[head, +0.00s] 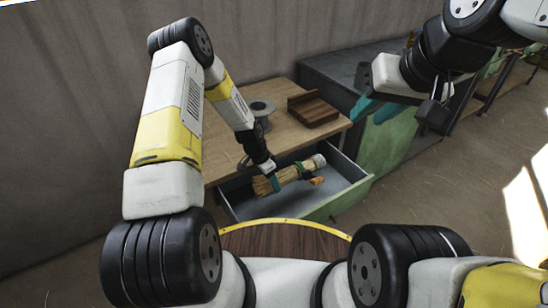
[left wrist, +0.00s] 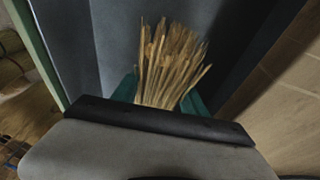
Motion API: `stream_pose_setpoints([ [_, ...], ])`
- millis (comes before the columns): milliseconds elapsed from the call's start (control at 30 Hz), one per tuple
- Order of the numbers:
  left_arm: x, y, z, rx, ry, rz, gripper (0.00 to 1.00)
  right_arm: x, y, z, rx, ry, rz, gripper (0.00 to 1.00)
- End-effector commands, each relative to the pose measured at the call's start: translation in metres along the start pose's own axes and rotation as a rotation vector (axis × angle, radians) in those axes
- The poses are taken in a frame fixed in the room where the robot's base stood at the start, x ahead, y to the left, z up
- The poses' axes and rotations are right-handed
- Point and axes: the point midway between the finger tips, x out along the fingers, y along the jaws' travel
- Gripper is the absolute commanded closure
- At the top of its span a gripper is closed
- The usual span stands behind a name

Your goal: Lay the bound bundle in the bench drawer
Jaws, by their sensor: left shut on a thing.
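The bound bundle (head: 299,170) is a sheaf of pale straw with a dark band and a grey-white end. My left gripper (head: 274,182) is shut on it near its loose straw end. The bundle lies across the inside of the open bench drawer (head: 346,196), nearly level. I cannot tell whether it touches the drawer floor. In the left wrist view the straw tips (left wrist: 172,60) stick out between my teal fingers, above the grey drawer floor (left wrist: 115,30). My right gripper (head: 376,109) is open and empty, by the bench's right end.
An orange object (head: 318,181) shows in the drawer beside the bundle. A green cabinet (head: 392,145) stands right of the drawer. The floor in front is clear.

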Motion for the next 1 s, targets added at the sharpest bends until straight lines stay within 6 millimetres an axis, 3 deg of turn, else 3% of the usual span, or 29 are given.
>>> stream_pose_setpoints([
  [600, 0.059, -0.009, 0.015, 0.000, 0.000, 0.000, 0.97, 0.000, 0.000, 0.000, 0.000, 0.000, 0.000, 0.68],
  [1000, 0.075, -0.011, 0.019, 0.000, 0.000, 0.000, 0.97, 0.000, 0.000, 0.000, 0.000, 0.000, 0.000, 0.68],
])
